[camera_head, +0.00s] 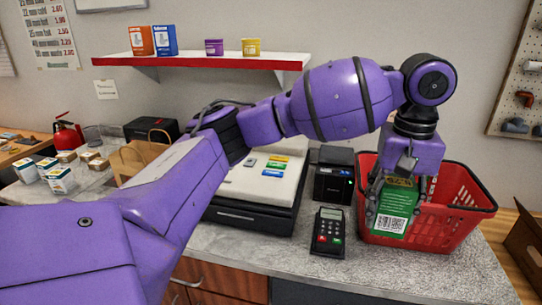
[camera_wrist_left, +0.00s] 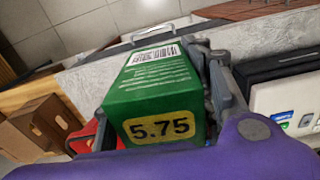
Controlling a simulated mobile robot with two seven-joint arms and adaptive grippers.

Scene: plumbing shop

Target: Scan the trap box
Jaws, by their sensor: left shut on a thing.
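A green box (camera_head: 397,208) with a white barcode label is held upright in my left gripper (camera_head: 398,200), over the near left part of the red basket. The gripper is shut on the box, with fingers at its sides. In the left wrist view, the green box (camera_wrist_left: 155,95) shows a yellow "5.75" price label and a barcode on another face. No readable name marks it as the trap box. A small black boxy device (camera_head: 334,176) stands left of the basket; I cannot tell whether it is a scanner or a printer. My right gripper is not in view.
The red basket (camera_head: 464,206) stands at the counter's right end. A card terminal (camera_head: 328,232) lies front centre. A black cash drawer (camera_head: 245,216) is left of it. A paper bag (camera_head: 140,158) and small boxes stand at left. A red-edged shelf (camera_head: 205,60) hangs behind.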

